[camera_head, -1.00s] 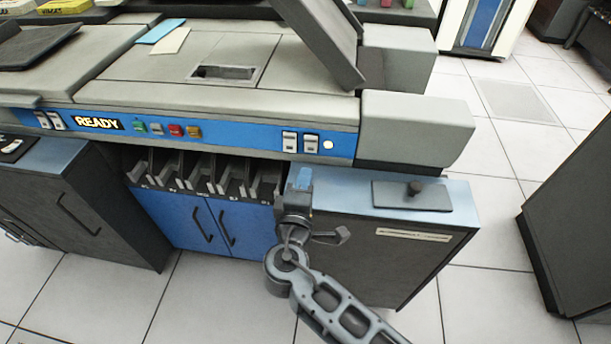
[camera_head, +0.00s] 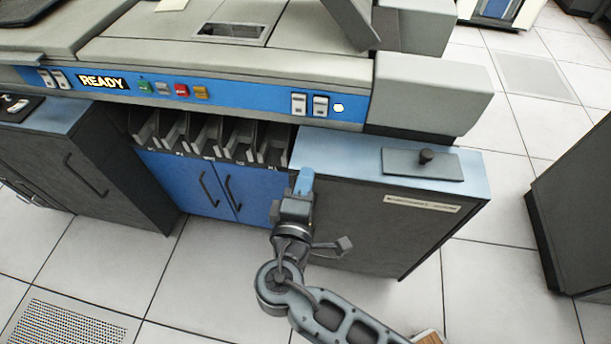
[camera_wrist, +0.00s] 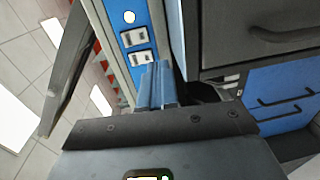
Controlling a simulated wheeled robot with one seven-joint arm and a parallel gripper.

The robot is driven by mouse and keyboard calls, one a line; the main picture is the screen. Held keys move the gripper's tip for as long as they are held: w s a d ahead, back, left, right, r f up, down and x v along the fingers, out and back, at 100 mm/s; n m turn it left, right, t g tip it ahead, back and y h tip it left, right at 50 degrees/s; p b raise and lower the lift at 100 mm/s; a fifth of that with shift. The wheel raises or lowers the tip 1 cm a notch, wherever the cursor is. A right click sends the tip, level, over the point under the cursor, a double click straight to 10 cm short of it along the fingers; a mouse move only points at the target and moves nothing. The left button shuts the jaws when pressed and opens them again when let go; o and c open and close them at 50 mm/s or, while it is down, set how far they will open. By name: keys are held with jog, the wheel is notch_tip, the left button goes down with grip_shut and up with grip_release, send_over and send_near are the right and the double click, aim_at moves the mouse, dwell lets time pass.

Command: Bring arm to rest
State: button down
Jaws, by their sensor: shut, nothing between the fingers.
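My gripper (camera_head: 304,181) is in front of the right end of the machine's card pockets, beside the dark cabinet at the right. Its blue fingers point up in the head view and are closed together with nothing between them. In the wrist view the shut fingers (camera_wrist: 157,84) show at the middle, with the machine's blue switch panel (camera_wrist: 137,40) beyond them. My arm bends below the gripper and runs to the bottom right of the head view.
The grey card machine (camera_head: 230,55) has a READY panel and several pockets (camera_head: 205,135). A dark cabinet (camera_head: 365,225) with a blue top carries a grey plate with a knob (camera_head: 424,164). A dark unit (camera_head: 580,215) stands at the right. Tiled floor (camera_head: 480,270) lies open between.

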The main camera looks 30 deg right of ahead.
jog(key=s+d+f+m+g+y, duration=0.15)
jog(key=s+f+y, duration=0.25)
jog(key=s, duration=0.5)
jog(key=s+d+f+g+y, duration=0.1)
jog(key=s+d+f+y, duration=0.25)
jog(key=s, duration=0.65)
jog(key=s+r+m+t+y, duration=0.1)
jog(key=s+r+m+t, duration=0.1)
jog(key=s+r+m, duration=0.2)
jog(key=s+r+m+t+y, duration=0.1)
jog(key=s+r+m, duration=0.4)
jog(key=s+r, duration=0.5)
notch_tip(320, 180, up, 5)
jog(key=shift+d+r+t, duration=0.1)
jog(key=shift+d+t, duration=0.25)
jog(key=shift+t, duration=0.1)
